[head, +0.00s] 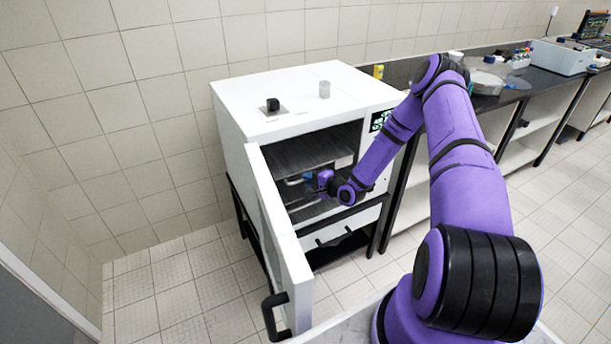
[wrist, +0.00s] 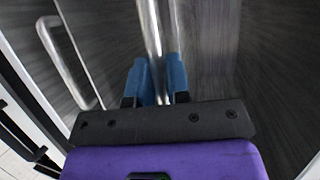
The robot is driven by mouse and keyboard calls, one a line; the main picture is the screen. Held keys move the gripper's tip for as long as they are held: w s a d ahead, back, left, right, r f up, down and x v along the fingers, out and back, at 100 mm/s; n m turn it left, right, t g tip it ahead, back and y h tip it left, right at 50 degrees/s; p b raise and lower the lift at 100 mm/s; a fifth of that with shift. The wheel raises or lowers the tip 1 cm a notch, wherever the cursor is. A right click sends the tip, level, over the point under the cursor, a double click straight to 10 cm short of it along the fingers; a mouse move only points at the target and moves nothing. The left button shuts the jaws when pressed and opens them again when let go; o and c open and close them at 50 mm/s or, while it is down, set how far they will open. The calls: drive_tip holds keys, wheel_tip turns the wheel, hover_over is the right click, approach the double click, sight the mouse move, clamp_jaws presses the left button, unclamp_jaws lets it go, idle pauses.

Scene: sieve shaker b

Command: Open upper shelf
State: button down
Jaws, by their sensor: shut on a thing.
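A white cabinet (head: 285,100) stands with its door (head: 283,240) swung wide open to the left. Inside are dark shelves with metal bar handles; an upper handle (head: 293,181) shows at my gripper, and a lower one (head: 303,206) shows below it. My gripper (head: 315,181) reaches into the opening from the right. In the wrist view, the blue fingers of my gripper (wrist: 157,78) are shut on a metal handle bar (wrist: 150,35). A second bar handle (wrist: 62,60) lies to the left, apart from the fingers. My gripper partly hides the held handle in the head view.
A dark counter (head: 500,88) with lab items runs to the right. The tiled floor (head: 180,295) left of the door is clear.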

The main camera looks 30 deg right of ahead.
drive_tip(key=s, duration=2.1)
drive_tip(key=c, duration=1.1)
unclamp_jaws()
